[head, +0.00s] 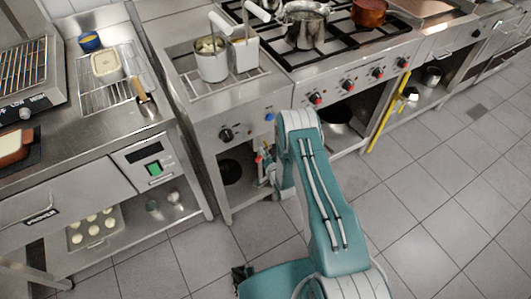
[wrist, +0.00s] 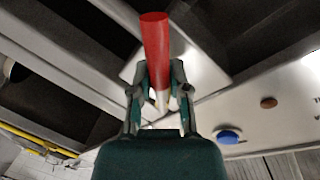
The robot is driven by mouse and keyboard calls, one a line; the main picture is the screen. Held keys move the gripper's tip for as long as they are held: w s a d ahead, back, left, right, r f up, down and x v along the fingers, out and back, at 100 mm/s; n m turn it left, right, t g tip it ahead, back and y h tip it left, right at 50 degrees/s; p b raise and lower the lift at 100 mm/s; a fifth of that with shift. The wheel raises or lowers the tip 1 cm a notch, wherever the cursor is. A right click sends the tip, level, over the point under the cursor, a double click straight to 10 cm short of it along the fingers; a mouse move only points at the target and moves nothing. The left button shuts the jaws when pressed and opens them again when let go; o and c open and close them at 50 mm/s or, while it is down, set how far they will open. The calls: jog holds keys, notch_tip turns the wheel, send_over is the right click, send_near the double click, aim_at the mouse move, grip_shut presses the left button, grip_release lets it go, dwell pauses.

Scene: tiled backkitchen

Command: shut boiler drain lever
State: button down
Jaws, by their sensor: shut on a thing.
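The boiler drain lever (wrist: 155,45) has a red handle, which points up and away between my fingers in the wrist view. My gripper (wrist: 160,92) is shut on it, with a finger on each side near the handle's lower part. In the head view a small bit of red (head: 258,159) shows at the front of the boiler unit (head: 245,128), below its black knob and blue button. My gripper is there too (head: 266,170), small and partly hidden by my teal arm. The valve behind the handle is mostly hidden.
A stove (head: 345,75) with red-marked knobs and pots adjoins the boiler on the right. A counter with a grill and a lower shelf (head: 130,235) is at left. A yellow pole (head: 388,112) leans by the stove. The tiled floor (head: 440,210) at right is clear.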

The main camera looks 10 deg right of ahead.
jog(key=m, duration=0.2)
jog(key=r+m, duration=0.1)
jog(key=shift+a+m+g+y, duration=0.2)
jog(key=shift+m+g+y, duration=0.1)
jog(key=shift+m, duration=0.1)
jog(key=shift+r+m+y, duration=0.25)
jog(key=shift+m, duration=0.55)
jog(key=shift+r+m+y, duration=0.25)
jog(key=shift+m, duration=0.55)
jog(key=c, duration=0.6)
grip_release()
jog(key=v, duration=1.2)
jog(key=shift+d+r, duration=0.1)
